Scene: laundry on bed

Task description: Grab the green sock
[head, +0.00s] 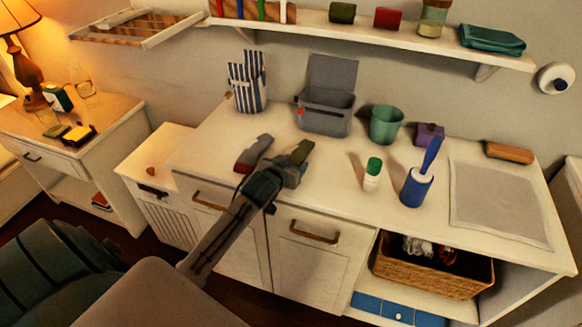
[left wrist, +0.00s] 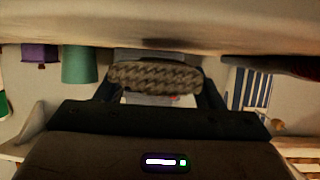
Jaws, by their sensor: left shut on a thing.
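My left gripper (head: 291,168) reaches over the front edge of the white counter and is shut on the green sock (head: 301,151). A dark red and grey piece (head: 253,153), perhaps another sock, lies just left of the gripper on the counter. My right gripper is not in view.
A grey mat (head: 497,204) lies right. A wicker basket (head: 430,272) sits below.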

